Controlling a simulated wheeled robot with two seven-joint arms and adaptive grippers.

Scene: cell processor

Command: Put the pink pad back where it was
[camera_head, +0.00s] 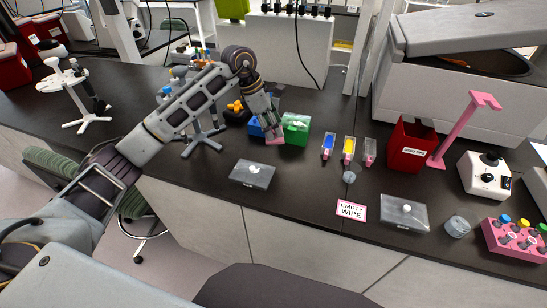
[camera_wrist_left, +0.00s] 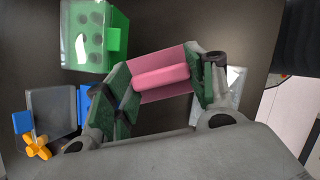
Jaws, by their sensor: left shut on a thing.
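The pink pad (camera_head: 275,141) is a flat pink plate with a raised rounded bar, partly hidden by my gripper in the head view. In the left wrist view the pink pad (camera_wrist_left: 160,74) sits between my fingers. My left gripper (camera_head: 267,130) points down at it, just in front of the blue and green boxes. In the left wrist view the left gripper (camera_wrist_left: 163,82) has its green-lined fingers on both ends of the bar. I cannot tell whether the pad touches the counter. My right gripper is not in view.
A green box (camera_head: 296,128) stands right of the gripper and a blue box (camera_head: 255,127) beside it. A clear-lidded grey plate (camera_head: 252,173) lies in front. Blue, yellow and pink tubes (camera_head: 349,149), a red bin (camera_head: 410,143) and an "EMPTY WIPE" card (camera_head: 351,210) lie rightward. Bare counter lies between.

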